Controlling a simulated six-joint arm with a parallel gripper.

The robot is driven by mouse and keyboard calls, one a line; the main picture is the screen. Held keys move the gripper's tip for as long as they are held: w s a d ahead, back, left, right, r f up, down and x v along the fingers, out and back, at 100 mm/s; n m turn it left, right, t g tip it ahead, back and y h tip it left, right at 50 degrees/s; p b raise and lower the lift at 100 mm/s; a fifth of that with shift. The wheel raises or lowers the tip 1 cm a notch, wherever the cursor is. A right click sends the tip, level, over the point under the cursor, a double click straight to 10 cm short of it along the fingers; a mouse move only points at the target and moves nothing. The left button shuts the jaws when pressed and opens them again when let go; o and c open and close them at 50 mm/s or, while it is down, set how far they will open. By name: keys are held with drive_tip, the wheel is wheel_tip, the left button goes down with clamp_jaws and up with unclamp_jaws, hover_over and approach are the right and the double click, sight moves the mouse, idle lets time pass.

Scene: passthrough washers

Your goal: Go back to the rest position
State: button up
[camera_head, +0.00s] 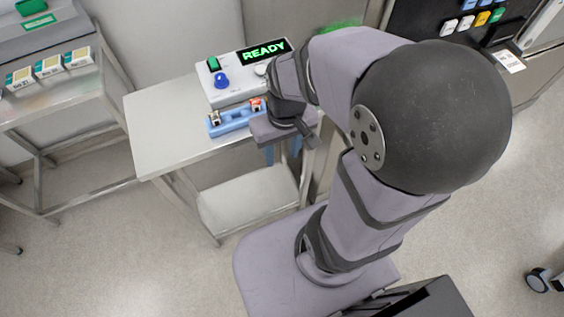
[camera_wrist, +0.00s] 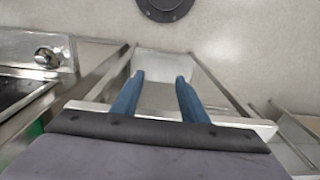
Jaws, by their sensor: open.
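My gripper (camera_head: 283,152) is at the right front edge of the metal table, mostly hidden by my own wrist, with the blue fingers showing below it. In the wrist view my gripper (camera_wrist: 160,82) shows two blue fingers spread apart with nothing between them. My arm rises from its base and bends over to the left toward the table.
A metal table (camera_head: 160,125) holds a white device (camera_head: 228,95) with a lit READY display (camera_head: 263,52). A blue holder (camera_head: 235,118) with small parts sits in front of the device, close to my wrist. Another metal table (camera_head: 60,92) with labelled boxes (camera_head: 48,67) stands left.

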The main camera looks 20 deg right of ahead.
drive_tip(key=shift+s+a+f+g, duration=0.15)
drive_tip(key=shift+s+a+f, duration=0.2)
drive_tip(key=shift+s, duration=0.3)
drive_tip(key=shift+s+a+f+g, duration=0.15)
drive_tip(key=shift+s+a+f, duration=0.15)
drive_tip(key=shift+s, duration=0.35)
